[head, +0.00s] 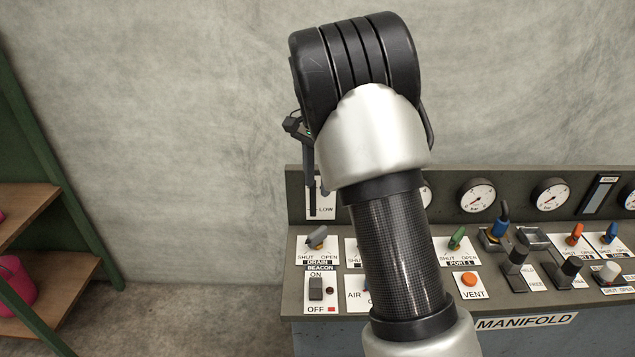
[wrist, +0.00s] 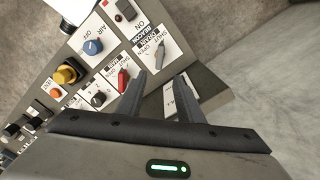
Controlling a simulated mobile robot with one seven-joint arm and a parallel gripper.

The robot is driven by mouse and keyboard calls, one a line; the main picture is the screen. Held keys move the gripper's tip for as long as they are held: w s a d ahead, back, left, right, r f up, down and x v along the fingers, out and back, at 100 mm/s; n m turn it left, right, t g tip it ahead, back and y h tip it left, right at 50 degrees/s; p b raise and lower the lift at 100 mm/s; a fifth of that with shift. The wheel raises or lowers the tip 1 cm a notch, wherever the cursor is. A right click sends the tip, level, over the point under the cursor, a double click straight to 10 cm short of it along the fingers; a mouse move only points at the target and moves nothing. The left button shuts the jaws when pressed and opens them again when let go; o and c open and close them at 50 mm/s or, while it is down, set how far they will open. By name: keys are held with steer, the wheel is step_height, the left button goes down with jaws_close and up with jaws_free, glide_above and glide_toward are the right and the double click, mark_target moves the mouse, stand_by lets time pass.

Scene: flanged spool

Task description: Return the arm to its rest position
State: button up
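My arm rises in front of the manifold panel (head: 530,325) in the head view and hides part of it. My gripper (wrist: 162,74) shows in the wrist view with its two dark fingers apart and nothing between them. The panel's left end lies beyond the fingertips, with the grey drain lever (wrist: 160,56) near them in the picture. In the head view the drain lever (head: 317,237) stands at the panel's left. There, most of the gripper is hidden behind my wrist; only parts of the fingers show near the level gauge plate. I cannot tell the exact gap to the panel.
The panel carries an orange vent button (head: 469,279), a green lever (head: 457,237), dial gauges (head: 477,195) and several other levers. A green-framed shelf (head: 25,210) with a pink container (head: 14,288) stands at the left. Floor between shelf and panel is clear.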

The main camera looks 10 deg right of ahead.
steer(key=s+r+n+t+y+p, duration=0.1)
steer(key=s+r+n+t+p, duration=0.3)
steer(key=s+r, duration=1.1)
steer(key=s+r+n+t+h+p, duration=0.1)
steer(key=s+n, duration=0.6)
steer(key=s, duration=0.9)
steer(key=shift+s+r+t, duration=0.15)
steer(key=shift+s+t, duration=0.15)
steer(key=shift+s, duration=0.1)
steer(key=shift+d, duration=0.1)
